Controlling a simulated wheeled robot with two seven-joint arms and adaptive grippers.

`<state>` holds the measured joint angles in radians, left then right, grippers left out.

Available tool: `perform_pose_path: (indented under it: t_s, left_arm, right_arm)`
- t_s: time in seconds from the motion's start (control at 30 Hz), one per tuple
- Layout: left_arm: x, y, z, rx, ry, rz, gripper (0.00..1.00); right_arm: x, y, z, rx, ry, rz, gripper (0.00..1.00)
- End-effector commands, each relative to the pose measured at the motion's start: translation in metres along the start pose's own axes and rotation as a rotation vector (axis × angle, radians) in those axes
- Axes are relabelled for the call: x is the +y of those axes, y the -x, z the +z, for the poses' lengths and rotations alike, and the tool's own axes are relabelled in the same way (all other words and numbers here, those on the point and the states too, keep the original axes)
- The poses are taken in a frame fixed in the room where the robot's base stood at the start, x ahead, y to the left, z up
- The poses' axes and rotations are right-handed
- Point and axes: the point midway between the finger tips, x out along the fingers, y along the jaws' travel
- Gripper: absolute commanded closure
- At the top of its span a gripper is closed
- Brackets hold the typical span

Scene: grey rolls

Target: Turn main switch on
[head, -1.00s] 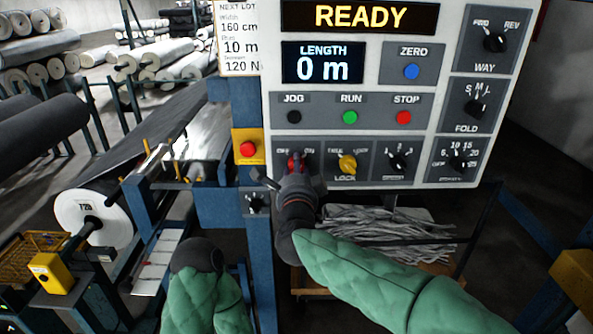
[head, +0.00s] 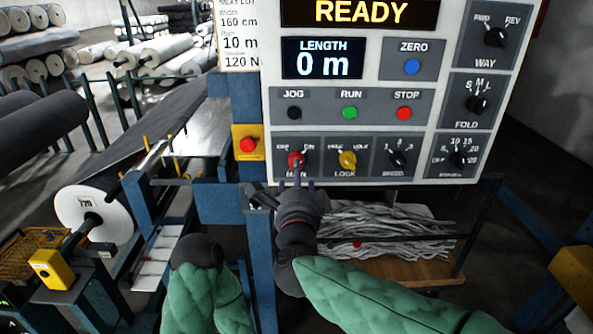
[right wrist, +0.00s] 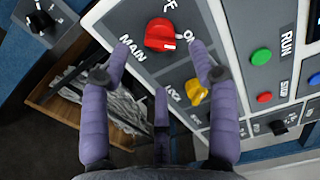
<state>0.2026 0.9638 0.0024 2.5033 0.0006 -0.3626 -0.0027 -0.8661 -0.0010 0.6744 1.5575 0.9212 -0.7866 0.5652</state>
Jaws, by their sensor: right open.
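The red main switch knob (head: 296,159) sits at the left end of the bottom row on the control panel. It also shows in the right wrist view (right wrist: 160,33), with a white mark on its lower right side. My right gripper (head: 298,188) is open just below the knob in the head view. In the right wrist view its purple fingers (right wrist: 160,48) stand apart on either side of the knob. I see no contact. My left arm shows at the bottom; its fingers are hidden.
The yellow lock knob (head: 347,160) is close to the right of the main switch. A red button on a yellow box (head: 248,145) is on the blue post to the left. The display (head: 357,13) reads READY. Grey strips (head: 385,232) lie below the panel.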

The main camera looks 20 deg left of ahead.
Motion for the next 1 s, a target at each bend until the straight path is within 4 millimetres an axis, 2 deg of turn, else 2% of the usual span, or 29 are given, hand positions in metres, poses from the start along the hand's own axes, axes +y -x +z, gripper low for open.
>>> perform_pose_path:
  t_s: [0.1,0.3,0.47,0.77,0.87,0.97,1.0]
  left_arm:
    - [0.0,0.0,0.0,0.0,0.0,0.0,1.0]
    - [0.0,0.0,0.0,0.0,0.0,0.0,1.0]
    - [0.0,0.0,0.0,0.0,0.0,0.0,1.0]
    - [0.0,0.0,0.0,0.0,0.0,0.0,1.0]
    - [0.001,0.001,0.0,0.0,0.0,0.0,1.0]
    - [0.002,0.005,0.0,0.0,0.0,0.0,1.0]
    - [0.002,0.006,0.0,0.0,0.0,0.0,1.0]
  right_arm:
    - [-0.001,0.024,0.001,-0.003,0.001,-0.001,0.39]
    - [0.0,0.048,0.001,-0.002,0.0,0.0,0.39]
    - [0.001,0.055,0.0,0.0,0.001,0.001,0.39]
    - [0.001,0.055,0.0,0.0,0.002,0.002,0.39]
    - [0.012,0.049,-0.004,0.003,0.032,0.02,0.39]
    - [0.043,0.033,-0.018,0.004,0.117,0.072,0.39]
    - [0.061,0.026,-0.025,0.003,0.164,0.102,0.39]
